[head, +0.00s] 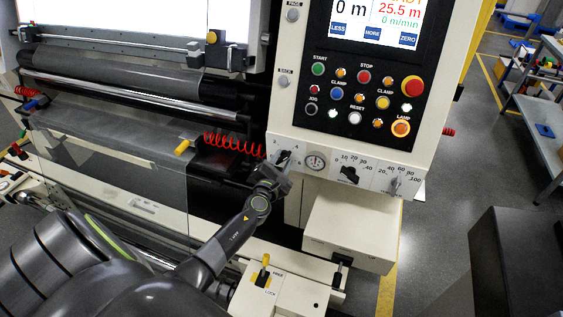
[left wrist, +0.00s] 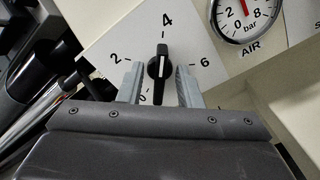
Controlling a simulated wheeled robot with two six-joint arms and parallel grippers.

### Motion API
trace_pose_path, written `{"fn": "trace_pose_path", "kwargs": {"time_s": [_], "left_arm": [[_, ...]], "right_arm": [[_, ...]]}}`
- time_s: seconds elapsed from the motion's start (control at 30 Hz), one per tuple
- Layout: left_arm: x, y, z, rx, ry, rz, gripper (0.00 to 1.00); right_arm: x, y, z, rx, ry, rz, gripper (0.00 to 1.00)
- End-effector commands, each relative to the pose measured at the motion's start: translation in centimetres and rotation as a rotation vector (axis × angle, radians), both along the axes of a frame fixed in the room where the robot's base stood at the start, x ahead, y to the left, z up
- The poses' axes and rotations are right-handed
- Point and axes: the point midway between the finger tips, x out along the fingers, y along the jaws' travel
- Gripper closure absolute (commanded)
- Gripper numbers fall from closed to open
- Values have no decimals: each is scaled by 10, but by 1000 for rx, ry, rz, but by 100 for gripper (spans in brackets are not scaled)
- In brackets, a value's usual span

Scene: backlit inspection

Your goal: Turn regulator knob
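The regulator knob (left wrist: 159,66) is black with a white pointer line, on a white panel marked 0, 2, 4 and 6. Its pointer stands at about the 4. In the head view it is mostly hidden by my gripper at the left end of the panel's lower strip. My left gripper (head: 277,172) is at this knob. In the left wrist view its two grey fingers (left wrist: 160,84) stand on either side of the knob, with a gap on each side. My right gripper is not in view.
An air gauge (head: 315,161) sits just right of the knob, followed by a black knob (head: 348,175) and a grey one (head: 396,185). Above are several push buttons (head: 364,77) and a screen (head: 375,20). A red coiled hose (head: 232,143) hangs to the left.

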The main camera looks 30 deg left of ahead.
Motion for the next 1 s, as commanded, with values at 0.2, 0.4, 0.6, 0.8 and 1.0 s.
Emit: {"fn": "trace_pose_path", "kwargs": {"time_s": [0.2,0.4,0.6,0.8,1.0], "left_arm": [[0,0,0,0,0,0,90],[0,0,0,0,0,0,100],[0,0,0,-16,-4,0,100],[-1,0,-1,-91,-22,0,100],[-1,1,-2,-237,-56,1,100]], "right_arm": [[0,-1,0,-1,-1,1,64],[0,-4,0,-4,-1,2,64],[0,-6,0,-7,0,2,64],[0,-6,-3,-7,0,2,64],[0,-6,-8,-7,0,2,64]]}}
